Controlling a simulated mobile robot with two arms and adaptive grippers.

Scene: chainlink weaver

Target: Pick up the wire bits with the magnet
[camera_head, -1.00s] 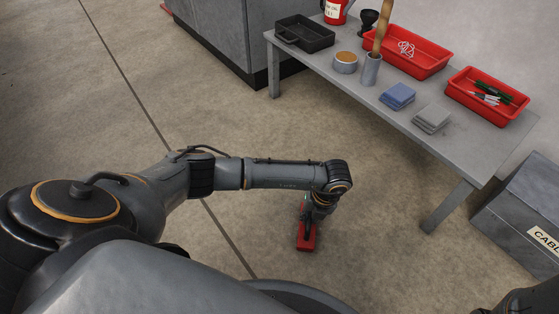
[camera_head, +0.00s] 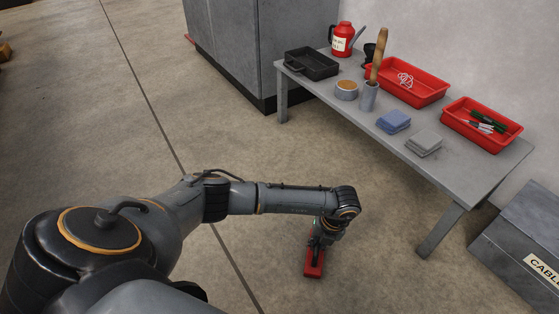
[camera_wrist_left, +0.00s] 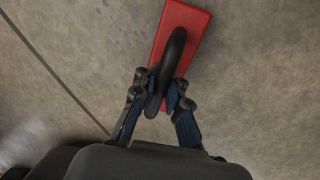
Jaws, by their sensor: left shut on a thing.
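The magnet is a red block (camera_head: 313,270) with a black curved handle, also seen in the wrist view (camera_wrist_left: 186,22). My left gripper (camera_wrist_left: 163,98) is shut on the black handle, one dark finger on each side. In the head view my left gripper (camera_head: 318,243) points down with the red block below it, over the concrete floor. I cannot tell whether the block touches the floor. Faint bluish specks (camera_wrist_left: 124,22) show on the floor left of the block; I cannot tell whether they are wire bits. My right gripper is out of view.
A grey table (camera_head: 375,145) at right holds a black tray (camera_head: 311,63), a red tray with white wire loops (camera_head: 428,97), a red tray with tools (camera_head: 482,143), cloths and cups. A grey chest (camera_head: 510,240) stands at lower right.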

